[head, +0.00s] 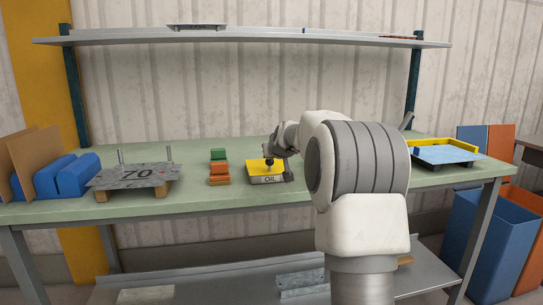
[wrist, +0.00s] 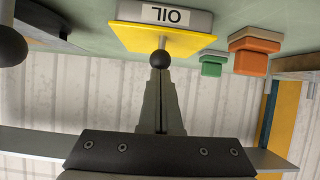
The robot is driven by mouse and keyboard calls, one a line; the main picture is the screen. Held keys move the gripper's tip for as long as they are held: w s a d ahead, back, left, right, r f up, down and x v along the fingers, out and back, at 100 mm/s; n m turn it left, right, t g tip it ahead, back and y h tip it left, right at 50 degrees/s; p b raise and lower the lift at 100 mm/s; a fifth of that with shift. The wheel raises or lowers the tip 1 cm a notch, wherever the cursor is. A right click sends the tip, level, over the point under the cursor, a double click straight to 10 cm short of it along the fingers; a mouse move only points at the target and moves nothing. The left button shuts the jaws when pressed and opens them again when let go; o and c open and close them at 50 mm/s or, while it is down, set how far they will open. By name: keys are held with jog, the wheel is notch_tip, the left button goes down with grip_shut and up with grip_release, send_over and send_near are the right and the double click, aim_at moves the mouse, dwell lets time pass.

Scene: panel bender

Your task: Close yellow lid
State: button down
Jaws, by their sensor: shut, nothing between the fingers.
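A grey box labelled OIL (head: 268,179) sits on the green workbench, with a yellow lid (head: 256,166) over its top. In the wrist view, the box (wrist: 166,17) shows upside down, and the lid (wrist: 150,38) looks like a flat yellow plate. A black round knob (wrist: 160,60) stands on a thin stem from the lid. I cannot tell whether the lid is fully down. My gripper (wrist: 160,73) has its fingers together with nothing between them, and their tips line up with the knob. I cannot tell whether they touch it. In the head view my arm partly hides the box's right side.
Green and orange blocks (head: 219,168) stand left of the box. Further left are a metal plate marked 70 (head: 135,176) and blue holders (head: 75,177). A yellow-edged blue tray (head: 445,154) lies at the bench's right. A shelf (head: 250,35) runs above.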

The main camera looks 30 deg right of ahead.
notch_tip(320, 180, down, 2)
jog(key=shift+s+f, duration=0.15)
jog(key=shift+f, duration=0.1)
notch_tip(320, 180, up, 6)
jog(key=s+p, duration=0.1)
jog(key=p, duration=0.2)
jog(key=s+a+f+b, duration=0.2)
jog(key=s+f, duration=0.2)
jog(key=s, duration=0.3)
jog(key=shift+s+a+f, duration=0.2)
jog(key=shift+s+f, duration=0.2)
